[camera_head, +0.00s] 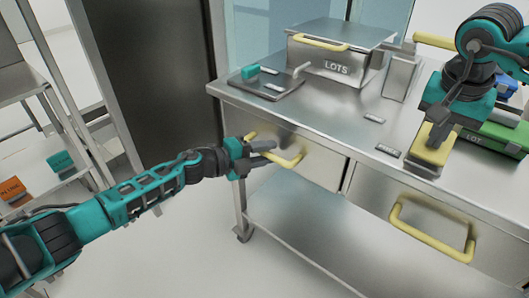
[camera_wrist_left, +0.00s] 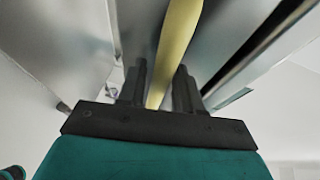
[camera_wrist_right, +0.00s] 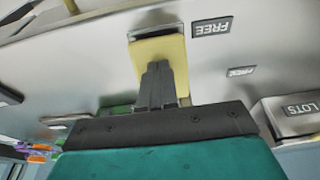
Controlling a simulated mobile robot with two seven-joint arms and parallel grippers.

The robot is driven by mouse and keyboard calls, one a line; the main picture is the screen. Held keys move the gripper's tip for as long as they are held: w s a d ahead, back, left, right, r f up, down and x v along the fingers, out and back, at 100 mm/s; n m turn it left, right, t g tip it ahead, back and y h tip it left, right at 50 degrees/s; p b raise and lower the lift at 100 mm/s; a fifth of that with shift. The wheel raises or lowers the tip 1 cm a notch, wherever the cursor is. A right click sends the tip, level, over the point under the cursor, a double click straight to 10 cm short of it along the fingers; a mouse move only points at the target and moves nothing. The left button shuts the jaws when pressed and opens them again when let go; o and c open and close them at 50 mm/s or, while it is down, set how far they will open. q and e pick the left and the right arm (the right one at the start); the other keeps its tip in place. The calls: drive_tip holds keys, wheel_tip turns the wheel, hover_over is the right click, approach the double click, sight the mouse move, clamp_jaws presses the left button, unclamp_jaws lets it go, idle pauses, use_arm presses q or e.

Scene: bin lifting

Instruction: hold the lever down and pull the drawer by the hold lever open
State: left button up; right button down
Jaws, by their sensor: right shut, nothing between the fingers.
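The left drawer (camera_head: 315,165) in the steel bench has a yellow bar handle (camera_head: 290,161). My left gripper (camera_head: 268,151) is at this handle. In the left wrist view the yellow bar (camera_wrist_left: 172,45) runs between the two fingers, with a narrow gap showing beside it, so the jaws look open around it. My right gripper (camera_wrist_right: 157,85) is shut and empty, its fingertips against the yellow lever pad (camera_wrist_right: 165,55) on the bench top. In the head view the pad (camera_head: 433,150) shows below the right wrist. I cannot tell how far it is pressed.
A right drawer (camera_head: 400,190) with its own yellow handle (camera_head: 425,242) is beside the left one. A steel LOTS box (camera_head: 335,66), a tray (camera_head: 262,88) and a green bin (camera_head: 505,137) stand on the bench top (camera_head: 330,105). A shelf rack is at left.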

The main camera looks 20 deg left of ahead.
use_arm(q)
clamp_jaws()
use_arm(e)
drive_tip(key=shift+f, duration=0.15)
use_arm(q)
drive_tip(key=s+a, duration=0.2)
drive_tip(key=s, duration=0.3)
drive_tip(key=shift+s+a, duration=0.2)
drive_tip(key=shift+s, duration=0.05)
drive_tip(key=shift+o, duration=1.1)
unclamp_jaws()
drive_tip(key=v, duration=1.2)
drive_tip(key=shift+r, duration=0.15)
